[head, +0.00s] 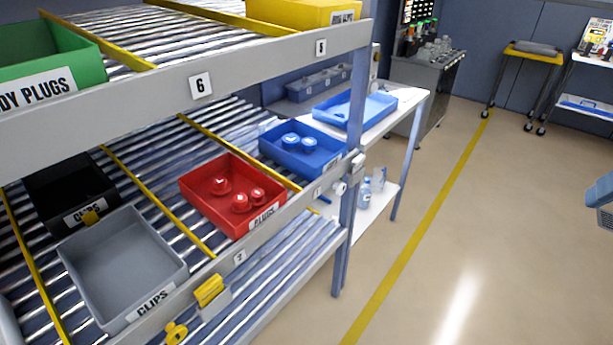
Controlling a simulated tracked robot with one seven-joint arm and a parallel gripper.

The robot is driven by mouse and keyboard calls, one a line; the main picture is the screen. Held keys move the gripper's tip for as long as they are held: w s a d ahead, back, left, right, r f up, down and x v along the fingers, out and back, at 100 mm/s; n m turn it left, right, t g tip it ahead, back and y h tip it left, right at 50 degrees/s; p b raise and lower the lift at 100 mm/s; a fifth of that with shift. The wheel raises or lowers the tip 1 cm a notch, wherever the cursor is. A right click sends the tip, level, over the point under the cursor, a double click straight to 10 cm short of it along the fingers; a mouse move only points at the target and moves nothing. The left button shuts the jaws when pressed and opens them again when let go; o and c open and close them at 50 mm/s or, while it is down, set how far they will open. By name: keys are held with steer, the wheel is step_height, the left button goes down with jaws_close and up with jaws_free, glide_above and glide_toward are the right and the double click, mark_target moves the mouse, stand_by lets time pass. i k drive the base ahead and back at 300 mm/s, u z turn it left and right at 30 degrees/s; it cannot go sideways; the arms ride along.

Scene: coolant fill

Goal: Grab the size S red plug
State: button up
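Several round red plugs (240,203) sit in a red bin (205,213) labelled PLUGS on the middle shelf, in the head view. One plug (221,184) lies toward the back of the bin, and another (257,195) lies near its right side. Light marks show on their tops, but they are too small for me to read a size. The bin stands upright on the rollers with its open top in view. My gripper is not in view.
Left of the red bin are a grey CLIPS bin (120,262) and a black bin (68,188). A blue bin (296,156) with blue plugs stands to its right. The upper shelf beam (260,68) overhangs. Open floor (470,230) lies to the right.

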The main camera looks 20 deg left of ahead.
mark_target(258, 198)
steer(key=z, duration=1.05)
steer(key=k, duration=2.25)
steer(key=u, duration=0.7)
steer(key=i, duration=1)
